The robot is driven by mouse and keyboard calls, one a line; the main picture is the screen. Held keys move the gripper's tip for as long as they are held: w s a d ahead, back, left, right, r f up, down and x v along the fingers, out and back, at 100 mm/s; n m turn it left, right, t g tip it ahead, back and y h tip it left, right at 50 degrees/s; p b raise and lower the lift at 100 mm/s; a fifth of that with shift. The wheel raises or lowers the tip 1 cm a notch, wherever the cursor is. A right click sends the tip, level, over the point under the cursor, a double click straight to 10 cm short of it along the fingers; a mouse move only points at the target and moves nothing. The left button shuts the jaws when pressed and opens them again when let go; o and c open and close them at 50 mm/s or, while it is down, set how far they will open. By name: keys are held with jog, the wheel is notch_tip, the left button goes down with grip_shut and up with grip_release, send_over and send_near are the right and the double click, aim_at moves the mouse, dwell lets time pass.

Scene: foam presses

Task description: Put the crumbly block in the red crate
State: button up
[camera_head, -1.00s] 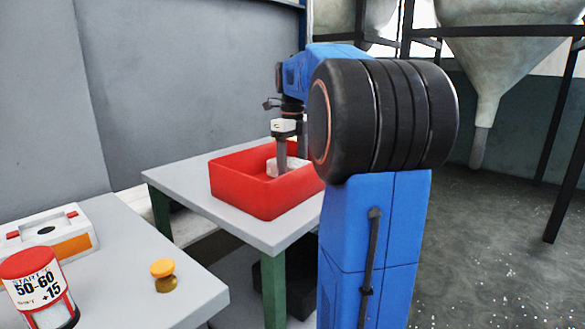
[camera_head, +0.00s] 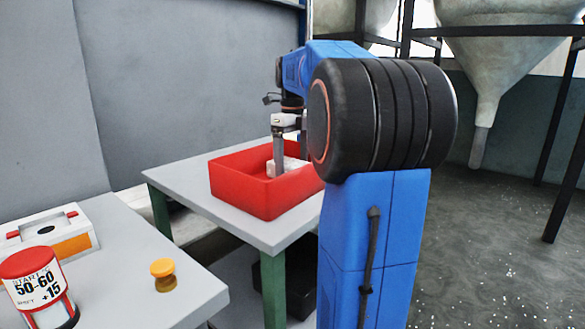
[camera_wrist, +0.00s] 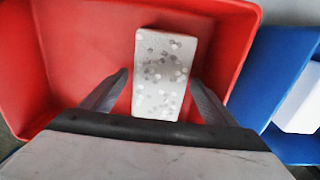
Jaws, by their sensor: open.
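The crumbly block (camera_wrist: 163,72) is a white block with grey and pale speckles. It lies inside the red crate (camera_wrist: 80,40), on its floor, in the wrist view. The head view shows the block (camera_head: 291,164) in the red crate (camera_head: 240,190), partly hidden behind my gripper and the crate wall. My gripper (camera_wrist: 160,85) is open, with one finger on each side of the block's near end and a gap visible on both sides. In the head view my gripper (camera_head: 279,172) reaches down into the crate.
The crate stands on a grey table (camera_head: 190,188) with green legs. A nearer table (camera_head: 130,270) holds a red-lidded container (camera_head: 38,288), a yellow knob-like object (camera_head: 163,275) and a white and orange box (camera_head: 55,235). Something blue (camera_wrist: 275,75) lies beside the crate.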

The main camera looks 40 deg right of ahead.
aim_at(292, 163)
notch_tip(292, 163, up, 10)
jog(key=shift+r, duration=0.25)
dwell(0.6)
